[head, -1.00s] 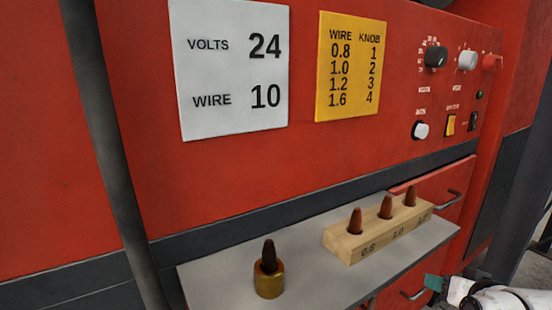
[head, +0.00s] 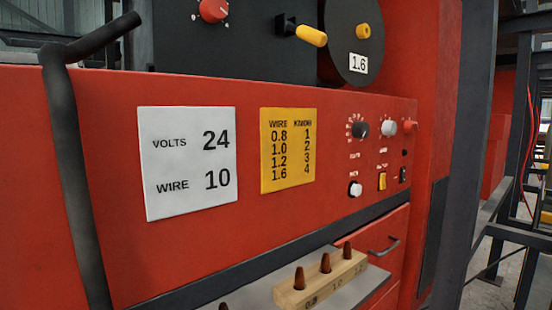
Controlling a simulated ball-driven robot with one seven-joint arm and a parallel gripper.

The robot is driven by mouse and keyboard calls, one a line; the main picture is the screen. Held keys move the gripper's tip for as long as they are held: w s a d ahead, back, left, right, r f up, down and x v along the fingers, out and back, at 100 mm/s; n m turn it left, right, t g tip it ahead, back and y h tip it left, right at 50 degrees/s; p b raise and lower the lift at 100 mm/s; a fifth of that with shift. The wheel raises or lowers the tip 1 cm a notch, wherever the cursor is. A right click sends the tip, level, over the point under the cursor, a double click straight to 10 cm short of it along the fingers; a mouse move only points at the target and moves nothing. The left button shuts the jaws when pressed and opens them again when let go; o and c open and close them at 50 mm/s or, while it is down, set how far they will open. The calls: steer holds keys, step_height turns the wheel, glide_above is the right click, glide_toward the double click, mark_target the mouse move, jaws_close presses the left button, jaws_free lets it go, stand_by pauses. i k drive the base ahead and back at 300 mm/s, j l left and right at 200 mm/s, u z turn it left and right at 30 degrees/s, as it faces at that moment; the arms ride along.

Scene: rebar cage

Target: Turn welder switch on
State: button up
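The red welder (head: 370,110) fills most of the head view. On the right of its front panel is a small black switch (head: 403,174), too small to tell its position. Left of it is a yellow rocker switch (head: 382,181). I cannot read which label marks the power switch. Also on the panel are a black knob (head: 360,128), a white knob (head: 388,127), a red knob (head: 410,126) and a lower white knob (head: 355,189). My gripper is not in this view.
A white sign (head: 188,160) reads volts 24, wire 10; a yellow chart (head: 288,150) lists wire and knob numbers. Below, a wooden block (head: 318,284) holds brown tips on a grey shelf (head: 250,296). A dark handle bar (head: 75,180) stands at left. A spool marked 1.6 (head: 352,35) is above.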

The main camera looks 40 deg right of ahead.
mark_target(409, 126)
steer(key=z, duration=1.2)
steer(key=i+l+u, duration=0.15)
steer(key=l, duration=0.2)
steer(key=k, duration=0.05)
